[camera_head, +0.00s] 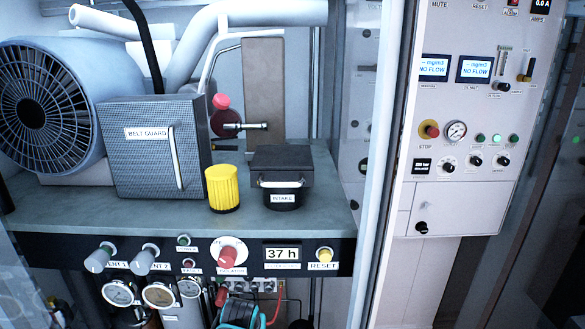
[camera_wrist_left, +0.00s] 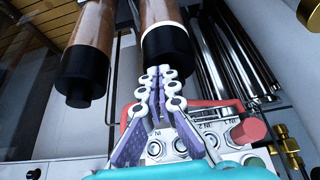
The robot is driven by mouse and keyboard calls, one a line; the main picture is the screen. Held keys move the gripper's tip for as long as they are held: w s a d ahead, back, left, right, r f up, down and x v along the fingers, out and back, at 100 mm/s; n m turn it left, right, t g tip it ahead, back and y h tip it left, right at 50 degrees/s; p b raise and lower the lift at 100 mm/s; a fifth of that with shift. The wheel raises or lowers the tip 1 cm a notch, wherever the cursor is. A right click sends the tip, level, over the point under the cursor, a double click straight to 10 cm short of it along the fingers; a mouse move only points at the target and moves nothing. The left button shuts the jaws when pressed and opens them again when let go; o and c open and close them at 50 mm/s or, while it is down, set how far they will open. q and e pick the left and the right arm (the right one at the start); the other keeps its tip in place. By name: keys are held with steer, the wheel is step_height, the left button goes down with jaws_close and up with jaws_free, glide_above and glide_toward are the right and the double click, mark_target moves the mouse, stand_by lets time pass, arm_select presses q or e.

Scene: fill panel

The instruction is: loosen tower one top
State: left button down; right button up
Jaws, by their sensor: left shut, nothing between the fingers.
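In the left wrist view, two copper-brown cylinders with black end caps hang in from the top; they look like towers, but no number is readable on them. The nearer cylinder (camera_wrist_left: 160,12) has its black cap (camera_wrist_left: 166,48) in the middle. The other cylinder (camera_wrist_left: 96,24) has its black cap (camera_wrist_left: 80,76) to the left. My left gripper (camera_wrist_left: 160,74) is shut and empty, its fingertips overlapping the lower edge of the middle cap in the picture. I cannot tell whether they touch it.
A fitting block (camera_wrist_left: 185,140) marked IN 1 and IN 2, a red handle (camera_wrist_left: 250,130) and brass fittings (camera_wrist_left: 285,145) lie close to the fingers. In the head view, a yellow cap (camera_head: 223,188) and a black INTAKE box (camera_head: 282,172) stand on the bench (camera_head: 320,228).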

arm_select(q)
steer(key=shift+s, duration=0.1)
step_height(320, 180, up, 6)
steer(key=p, duration=0.4)
steer(key=shift+s+p, duration=0.25)
steer(key=shift+p, duration=0.15)
steer(key=shift+d, duration=0.1)
